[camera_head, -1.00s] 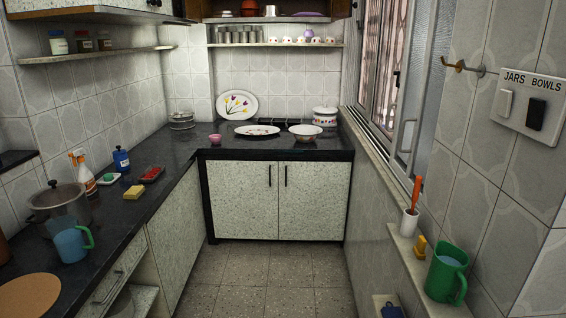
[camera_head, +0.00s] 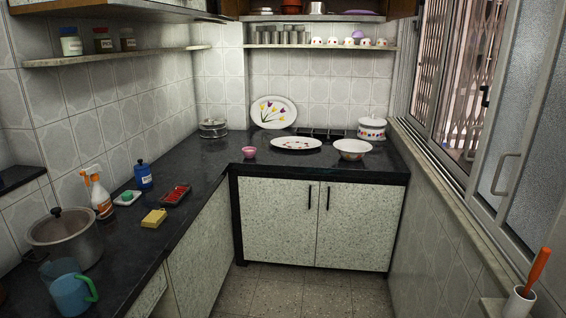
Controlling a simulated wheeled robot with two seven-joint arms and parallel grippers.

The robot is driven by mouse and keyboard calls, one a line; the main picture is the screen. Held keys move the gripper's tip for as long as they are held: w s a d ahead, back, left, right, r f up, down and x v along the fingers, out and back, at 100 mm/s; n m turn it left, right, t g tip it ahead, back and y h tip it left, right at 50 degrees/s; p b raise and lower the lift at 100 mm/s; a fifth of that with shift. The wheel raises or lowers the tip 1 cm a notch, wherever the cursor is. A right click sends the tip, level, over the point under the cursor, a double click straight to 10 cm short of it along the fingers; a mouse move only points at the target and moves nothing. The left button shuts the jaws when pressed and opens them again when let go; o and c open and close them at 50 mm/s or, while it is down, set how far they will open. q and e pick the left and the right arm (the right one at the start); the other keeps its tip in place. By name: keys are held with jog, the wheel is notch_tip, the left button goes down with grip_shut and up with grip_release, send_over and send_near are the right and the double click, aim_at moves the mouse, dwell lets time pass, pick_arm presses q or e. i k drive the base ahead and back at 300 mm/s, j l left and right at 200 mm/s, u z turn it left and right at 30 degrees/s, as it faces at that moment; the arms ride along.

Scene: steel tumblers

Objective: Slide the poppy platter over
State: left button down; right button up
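A white oval platter with red flowers (camera_head: 297,144) lies flat on the dark counter at the back, near its front edge. A second white platter with purple and yellow tulips (camera_head: 273,112) leans upright against the tiled back wall, behind and left of the flat one. Which of them is the poppy platter is not certain; the flat one has the red flowers. Neither of my grippers shows in the view.
A white patterned bowl (camera_head: 352,149) stands close right of the flat platter, and a pink bowl (camera_head: 249,152) to its left. A lidded pot (camera_head: 371,128) and steel containers (camera_head: 213,128) stand further back. The floor (camera_head: 300,290) before the cabinet is clear.

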aim_at(292, 143)
jog(key=i+j+z, duration=0.1)
jog(key=i+z, duration=0.2)
jog(key=i, duration=1.1)
jog(key=i+z, duration=0.2)
jog(key=i, duration=1.25)
jog(key=i+l+u, duration=0.15)
jog(key=i, duration=0.3)
jog(key=i+l+u, duration=0.1)
jog(key=i+l, duration=0.15)
jog(key=i, duration=0.15)
